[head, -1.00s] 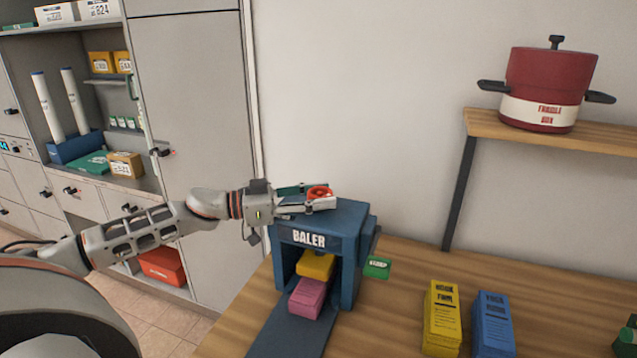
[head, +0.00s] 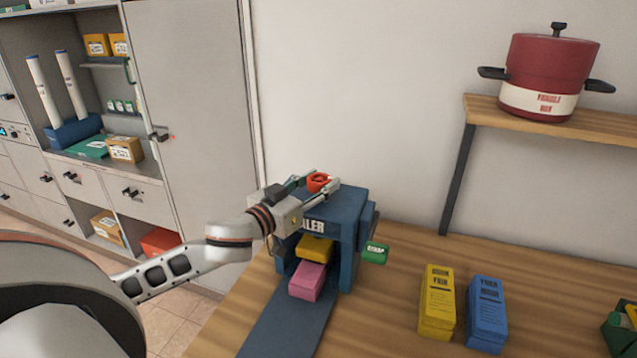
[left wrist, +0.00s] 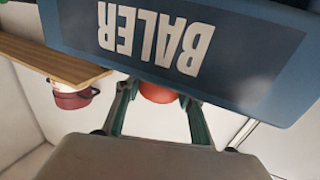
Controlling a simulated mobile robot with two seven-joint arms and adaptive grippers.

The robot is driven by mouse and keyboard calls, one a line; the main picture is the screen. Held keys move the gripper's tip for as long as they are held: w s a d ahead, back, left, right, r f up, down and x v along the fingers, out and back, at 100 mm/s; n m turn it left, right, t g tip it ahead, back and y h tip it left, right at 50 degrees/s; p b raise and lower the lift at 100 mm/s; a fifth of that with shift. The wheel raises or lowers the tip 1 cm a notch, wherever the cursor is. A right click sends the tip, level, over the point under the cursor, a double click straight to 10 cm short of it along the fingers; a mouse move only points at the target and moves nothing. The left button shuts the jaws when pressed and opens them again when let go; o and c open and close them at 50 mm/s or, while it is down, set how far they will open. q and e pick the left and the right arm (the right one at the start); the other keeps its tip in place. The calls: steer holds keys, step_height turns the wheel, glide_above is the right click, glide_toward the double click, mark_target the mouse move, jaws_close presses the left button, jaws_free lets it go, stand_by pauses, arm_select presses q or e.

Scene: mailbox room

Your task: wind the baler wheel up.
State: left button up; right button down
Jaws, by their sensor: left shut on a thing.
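The blue baler (head: 347,258) stands on the wooden table, its front lettering partly covered by my left gripper. A small red-orange wheel (head: 318,180) sits on top of it. My left gripper (head: 323,183) reaches in from the lower left, with its fingers on either side of the wheel, shut on it. In the left wrist view the wheel (left wrist: 157,92) shows between the two green-grey fingers, partly hidden behind the baler's lettered front (left wrist: 250,55). A yellow block (head: 315,248) and a pink block (head: 307,281) lie in the baler's opening. My right gripper is out of view.
A green tag (head: 375,252) is beside the baler's right side. A yellow stack (head: 437,302) and a blue stack (head: 486,314) stand further right on the table. A red pot (head: 550,75) sits on the shelf above. A tall cabinet (head: 195,150) stands at left.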

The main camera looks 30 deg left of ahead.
arm_select(q)
steer(key=n+y, duration=0.3)
steer(key=y, duration=0.1)
steer(key=shift+d+y, duration=0.1)
steer(key=shift+y, duration=0.3)
steer(key=shift+n+g+y, duration=0.3)
steer(key=shift+n+y, duration=0.4)
steer(key=shift+y, duration=0.2)
steer(key=shift+n+g+y+b, duration=0.4)
steer(key=shift+n+y+b, duration=0.15)
steer(key=shift+y, duration=0.35)
steer(key=shift+n+g+y+b, duration=0.4)
steer(key=shift+n+y, duration=0.25)
steer(key=shift+y, duration=0.15)
steer(key=shift+n+g+y, duration=0.3)
steer(key=shift+y, duration=0.3)
steer(key=shift+r, duration=0.1)
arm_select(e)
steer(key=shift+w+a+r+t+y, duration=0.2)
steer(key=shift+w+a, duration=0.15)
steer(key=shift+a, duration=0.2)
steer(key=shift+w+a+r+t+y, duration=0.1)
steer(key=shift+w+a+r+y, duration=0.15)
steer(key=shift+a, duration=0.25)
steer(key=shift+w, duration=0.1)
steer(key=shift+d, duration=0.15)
